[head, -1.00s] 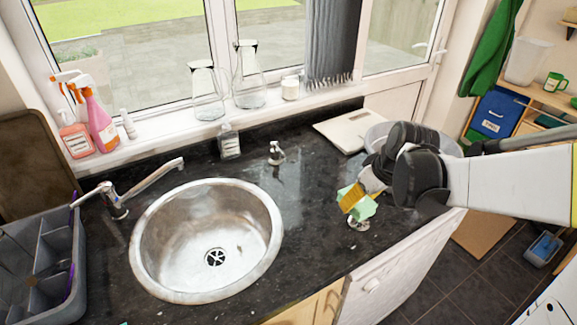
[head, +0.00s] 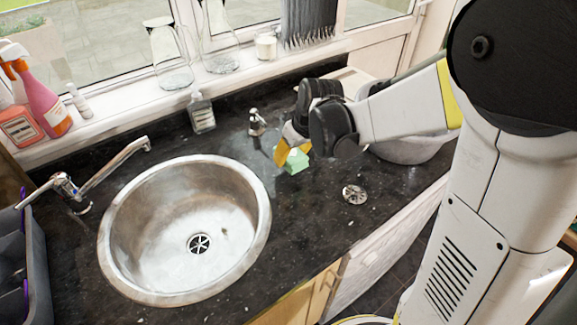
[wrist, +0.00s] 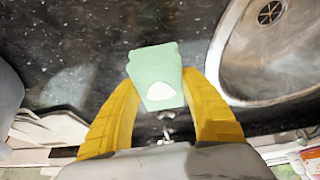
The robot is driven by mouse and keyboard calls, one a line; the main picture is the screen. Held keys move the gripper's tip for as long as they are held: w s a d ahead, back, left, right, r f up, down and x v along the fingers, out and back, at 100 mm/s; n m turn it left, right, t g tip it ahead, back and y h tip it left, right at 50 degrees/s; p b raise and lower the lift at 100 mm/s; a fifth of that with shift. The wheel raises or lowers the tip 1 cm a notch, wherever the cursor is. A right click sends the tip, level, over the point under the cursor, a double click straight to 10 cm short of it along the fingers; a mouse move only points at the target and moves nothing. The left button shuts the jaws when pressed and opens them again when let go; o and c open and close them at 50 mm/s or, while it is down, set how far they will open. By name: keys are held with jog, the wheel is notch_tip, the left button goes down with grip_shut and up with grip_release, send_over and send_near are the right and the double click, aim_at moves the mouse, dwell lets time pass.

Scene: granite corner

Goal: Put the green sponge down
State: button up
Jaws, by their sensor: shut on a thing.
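The green sponge (head: 295,160) is a pale green block with a whitish patch on one face, seen in the wrist view (wrist: 156,72). My gripper (head: 284,154) has yellow fingers and is shut on the sponge. In the wrist view the yellow fingers (wrist: 160,95) stand on either side of it. The sponge is over the black speckled worktop (head: 310,225), right of the sink. I cannot tell whether its lower end touches the worktop.
The round steel sink (head: 185,230) lies to the left with its tap (head: 85,185). A small metal dispenser (head: 257,122) stands behind the sponge, and a soap bottle (head: 201,113) is near the sill. A metal strainer (head: 354,194) lies to the right. The worktop in front is clear.

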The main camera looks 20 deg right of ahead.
notch_tip(320, 180, down, 4)
jog(key=shift+w+a+f+b, duration=0.1)
jog(key=shift+w+f+b, duration=0.05)
jog(key=shift+b, duration=0.9)
jog(key=o, duration=1)
